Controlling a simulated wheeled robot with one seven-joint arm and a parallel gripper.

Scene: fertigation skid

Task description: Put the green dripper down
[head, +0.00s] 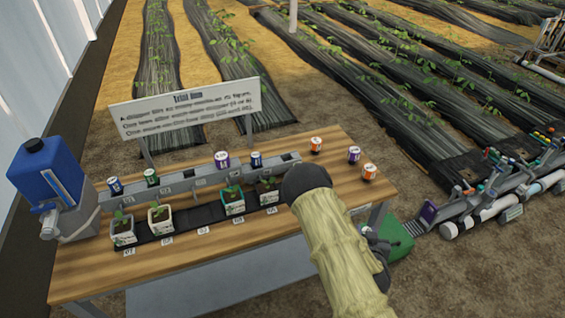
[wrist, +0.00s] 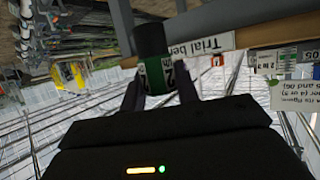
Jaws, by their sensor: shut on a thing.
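The green dripper (wrist: 154,72), a small cylinder with a dark end, a green band and a white label, is held between the fingers of my gripper (wrist: 160,90) in the wrist view. The gripper is shut on it, off the bench surface near the bench edge label (wrist: 213,46). In the head view my gripper is mostly hidden behind my forearm, beside the right end of the wooden bench (head: 300,222). The held dripper cannot be made out there. Another green-banded dripper (head: 151,177) stands at the grey rail (head: 190,183).
Several potted seedlings (head: 160,220) stand on a black strip along the bench. Blue, purple and orange (head: 316,145) drippers stand around. A blue tank (head: 48,175) is at the left, a sign (head: 185,108) behind. A green object (head: 397,243) and pipework (head: 490,200) lie right.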

